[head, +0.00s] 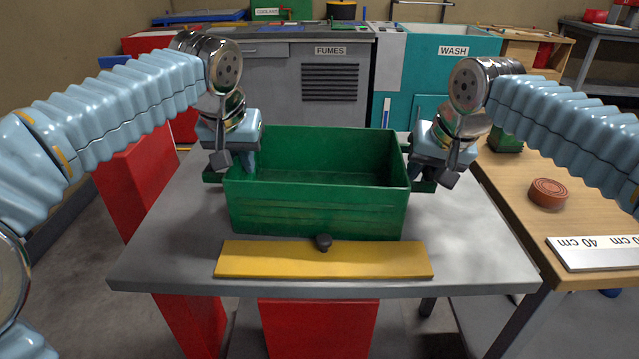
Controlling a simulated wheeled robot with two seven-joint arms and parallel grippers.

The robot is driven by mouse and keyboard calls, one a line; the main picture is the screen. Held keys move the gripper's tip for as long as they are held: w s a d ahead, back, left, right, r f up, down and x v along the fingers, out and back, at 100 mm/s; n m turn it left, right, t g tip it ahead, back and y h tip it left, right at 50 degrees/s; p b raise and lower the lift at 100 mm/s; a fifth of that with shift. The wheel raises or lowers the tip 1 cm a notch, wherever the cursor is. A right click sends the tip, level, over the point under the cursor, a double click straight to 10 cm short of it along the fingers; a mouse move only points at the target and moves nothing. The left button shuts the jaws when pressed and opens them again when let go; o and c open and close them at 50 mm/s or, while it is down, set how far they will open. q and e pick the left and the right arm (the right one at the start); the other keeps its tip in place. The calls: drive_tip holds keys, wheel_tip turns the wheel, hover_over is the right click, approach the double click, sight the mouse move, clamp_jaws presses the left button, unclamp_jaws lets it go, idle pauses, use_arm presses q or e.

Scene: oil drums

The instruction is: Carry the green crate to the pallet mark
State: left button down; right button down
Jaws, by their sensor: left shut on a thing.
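The green crate (315,212) is an open, empty-looking box on the grey table (170,240), behind a yellow bar. My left gripper (234,162) is at the crate's left end and is shut on its left handle (212,176). My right gripper (430,172) is at the right end, by the right handle (424,186). Its fingers are partly hidden, so I cannot tell whether they are shut. The crate looks level. I cannot tell whether its bottom touches the table. I cannot make out a clear pallet mark.
A yellow bar (270,260) with a black knob (323,243) lies along the table's front edge. A wooden bench (510,200) on the right holds a reddish disc (548,194) and a white ruler (600,254). A grey FUMES cabinet (290,90) and teal WASH unit (430,75) stand behind.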

use_arm(q)
drive_tip(key=shift+r, duration=0.15)
use_arm(e)
drive_tip(key=shift+r, duration=0.15)
